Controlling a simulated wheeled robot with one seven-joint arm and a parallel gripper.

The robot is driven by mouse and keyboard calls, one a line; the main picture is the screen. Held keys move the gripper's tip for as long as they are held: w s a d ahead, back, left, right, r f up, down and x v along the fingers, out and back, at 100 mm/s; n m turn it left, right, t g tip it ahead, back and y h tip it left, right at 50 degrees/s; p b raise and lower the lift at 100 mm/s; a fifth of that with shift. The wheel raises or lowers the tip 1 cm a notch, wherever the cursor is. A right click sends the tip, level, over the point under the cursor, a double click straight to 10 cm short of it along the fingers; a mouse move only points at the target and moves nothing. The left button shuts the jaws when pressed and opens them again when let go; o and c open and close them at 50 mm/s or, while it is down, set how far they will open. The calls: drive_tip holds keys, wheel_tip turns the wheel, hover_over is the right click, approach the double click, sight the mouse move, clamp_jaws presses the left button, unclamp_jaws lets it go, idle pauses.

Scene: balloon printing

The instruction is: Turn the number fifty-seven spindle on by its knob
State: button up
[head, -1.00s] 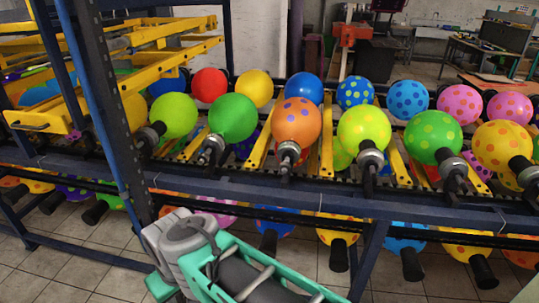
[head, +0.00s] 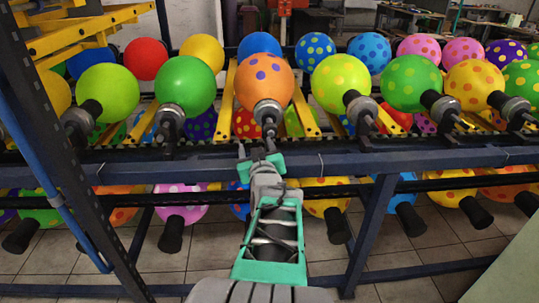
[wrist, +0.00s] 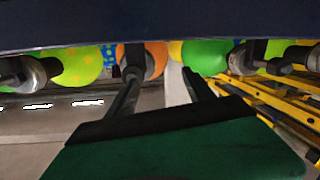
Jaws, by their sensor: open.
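Balloons sit on spindles with grey collars and dark ends along a dark rail. No number is legible, so I cannot tell which spindle is fifty-seven. The spindle (head: 267,112) holding the orange balloon with purple spots (head: 264,82) is nearest my gripper (head: 257,147). Its small dark end part hangs just above the fingers; I cannot make out its knob clearly. In the wrist view my gripper (wrist: 160,75) is open, with a gap between its two dark fingers. The orange balloon (wrist: 125,53) shows behind the left finger there. I see no contact.
A green balloon (head: 184,84) and a yellow-green spotted balloon (head: 341,82) flank the orange one closely. A dark blue beam (head: 330,164) runs under the spindles, and a lower row of balloons hangs below. A dark post (head: 75,150) stands at left.

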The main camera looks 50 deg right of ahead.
sight(271, 134)
drive_tip(key=s+d, duration=0.1)
drive_tip(key=s+d+h, duration=0.1)
drive_tip(key=s+d+m+h, duration=0.1)
drive_tip(key=shift+d+r, duration=0.25)
drive_tip(key=shift+d, duration=0.05)
drive_tip(key=x, duration=0.7)
drive_tip(key=shift+w+d, duration=0.1)
drive_tip(key=shift+c, duration=0.2)
clamp_jaws()
drive_tip(key=shift+b, duration=0.4)
